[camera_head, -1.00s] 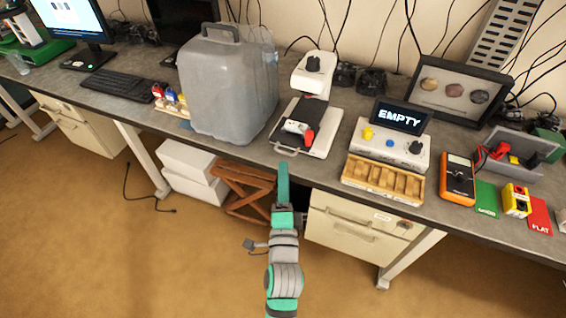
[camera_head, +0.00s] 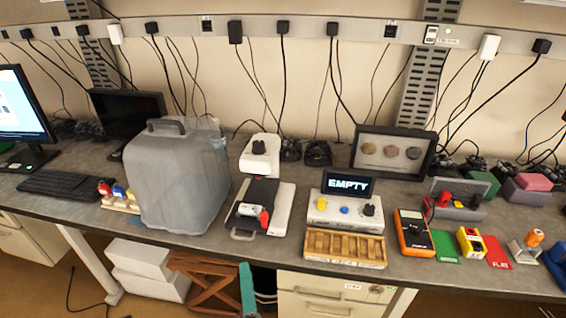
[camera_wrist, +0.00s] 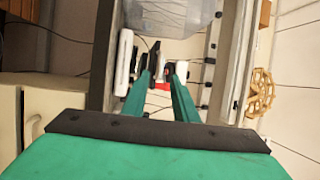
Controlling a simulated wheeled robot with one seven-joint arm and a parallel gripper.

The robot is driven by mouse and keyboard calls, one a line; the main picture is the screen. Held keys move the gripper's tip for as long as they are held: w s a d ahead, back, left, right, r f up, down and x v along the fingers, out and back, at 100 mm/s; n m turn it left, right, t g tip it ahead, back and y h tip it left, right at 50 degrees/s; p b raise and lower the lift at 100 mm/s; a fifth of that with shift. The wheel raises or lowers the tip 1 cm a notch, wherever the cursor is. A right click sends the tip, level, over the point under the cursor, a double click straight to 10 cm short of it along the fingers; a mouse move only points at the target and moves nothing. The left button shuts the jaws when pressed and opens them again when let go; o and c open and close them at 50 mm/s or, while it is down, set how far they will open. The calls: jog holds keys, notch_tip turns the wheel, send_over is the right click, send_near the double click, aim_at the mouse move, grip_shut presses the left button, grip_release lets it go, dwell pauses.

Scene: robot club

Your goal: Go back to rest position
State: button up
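My gripper (camera_wrist: 163,78) shows in the wrist view as two green fingers set apart, with no object held between them. In the head view only a green part of my gripper (camera_head: 247,288) shows at the bottom edge, in front of the bench and below its top. The rest of the arm is out of that view. The task names no object.
The grey bench (camera_head: 55,203) bears a large translucent canister (camera_head: 180,185), a black and white device (camera_head: 262,208), a box reading EMPTY (camera_head: 345,212), a wooden tray (camera_head: 344,248) and an orange multimeter (camera_head: 413,233). A brown wooden crate (camera_head: 205,283) stands below.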

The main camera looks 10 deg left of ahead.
jog(key=s+d+f+n+g+h, duration=0.1)
jog(key=s+d+f+n+h, duration=0.35)
jog(key=s+d+f, duration=0.55)
jog(key=s+d+f+n+g+h, duration=0.1)
jog(key=s+n, duration=0.3)
jog(key=s, duration=0.5)
jog(key=s+d+f+n+g+h, duration=0.1)
jog(key=s+d+n, duration=0.2)
jog(key=s, duration=0.6)
jog(key=shift+d+f+n, duration=0.15)
jog(key=shift+d+n, duration=0.15)
jog(key=shift+n, duration=0.55)
jog(key=shift+o, duration=0.7)
